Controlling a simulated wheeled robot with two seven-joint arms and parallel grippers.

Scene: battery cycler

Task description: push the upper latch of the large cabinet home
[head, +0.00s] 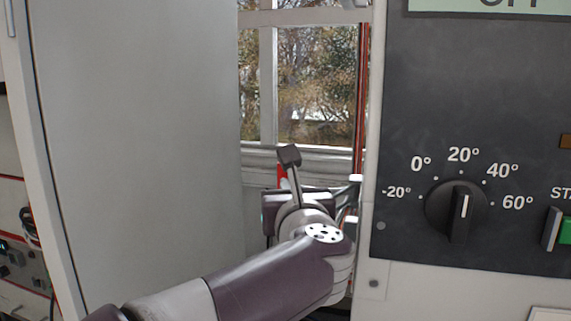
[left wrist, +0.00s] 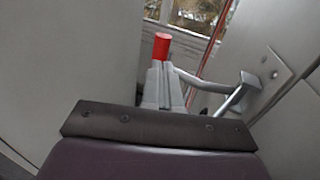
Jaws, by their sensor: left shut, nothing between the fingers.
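The large cabinet (head: 374,150) stands on the right, dial panel facing me. The upper latch seems to be the grey lever (left wrist: 222,87) with a red end (left wrist: 161,46), fixed to the side of the cabinet (left wrist: 285,100) in the left wrist view. The red end also shows behind my gripper in the head view (head: 282,174). My left gripper (head: 298,197) is shut and empty, its fingers (left wrist: 165,88) pointing at the red end. It is very near the latch; I cannot tell whether they touch. My right gripper is not in view.
A tall pale panel (head: 140,150) stands left of my arm, leaving a narrow gap before the cabinet. A window (head: 310,95) lies behind. A temperature dial (head: 456,207) and green button (head: 566,230) sit on the cabinet front.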

